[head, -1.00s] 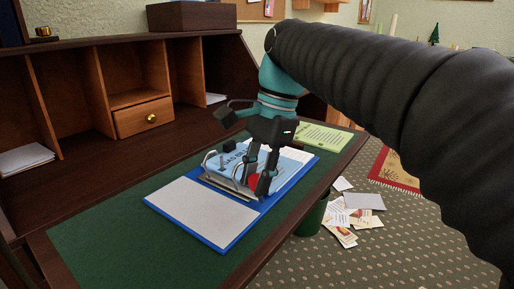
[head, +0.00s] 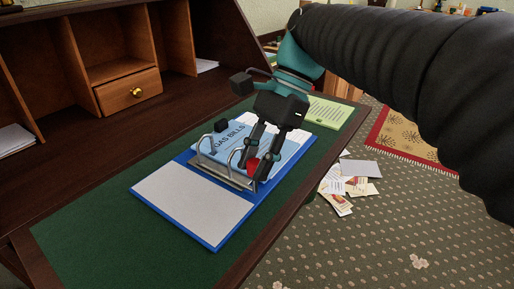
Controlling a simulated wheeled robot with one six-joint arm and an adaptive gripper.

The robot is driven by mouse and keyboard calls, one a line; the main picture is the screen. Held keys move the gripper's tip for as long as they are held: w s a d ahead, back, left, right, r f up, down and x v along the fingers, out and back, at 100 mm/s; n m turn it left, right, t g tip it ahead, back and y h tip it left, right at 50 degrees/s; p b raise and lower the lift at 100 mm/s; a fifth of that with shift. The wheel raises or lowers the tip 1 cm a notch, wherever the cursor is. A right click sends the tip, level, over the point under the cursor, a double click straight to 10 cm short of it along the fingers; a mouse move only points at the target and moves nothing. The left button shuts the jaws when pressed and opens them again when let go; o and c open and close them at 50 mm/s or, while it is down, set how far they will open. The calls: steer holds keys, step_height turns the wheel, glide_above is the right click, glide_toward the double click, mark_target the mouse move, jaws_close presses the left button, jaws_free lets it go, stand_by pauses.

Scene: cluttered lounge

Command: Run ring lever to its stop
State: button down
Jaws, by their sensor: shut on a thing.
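A blue ring binder (head: 178,216) lies open on the green desk top, with a grey-white inner cover on its near left side. Its metal ring mechanism (head: 222,176) has two raised arches. Papers marked "GAS BILLS" (head: 229,137) lie on the far right side of the binder. A red lever tip (head: 252,166) sits at the right end of the mechanism. My gripper (head: 257,168) points down there, its fingers shut on the red lever and partly covering it. Whether the rings are fully parted is hard to tell.
A green sheet (head: 330,114) lies on the desk behind the binder. Wooden pigeonholes with a drawer (head: 128,91) stand at the back left. Papers (head: 349,186) lie on the carpet right of the desk edge. Bare green desk top (head: 95,228) is at the near left.

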steer(key=c, duration=0.9)
jaws_free()
steer(key=shift+w, duration=0.1)
steer(key=v, duration=0.7)
steer(key=shift+r, duration=0.15)
steer(key=shift+d, duration=0.1)
steer(key=s+d+f+n+t+h, duration=0.2)
steer(key=s+d+f+n+t, duration=0.2)
steer(key=d+f, duration=0.3)
steer(key=s+d+f+n+t+h, duration=0.2)
steer(key=s+d+f+n+t, duration=0.2)
steer(key=d+f, duration=0.3)
step_height(320, 180, down, 5)
steer(key=shift+s+d+f+n+t, duration=0.2)
steer(key=shift+d+n+t, duration=0.2)
steer(key=shift+n+t, duration=0.35)
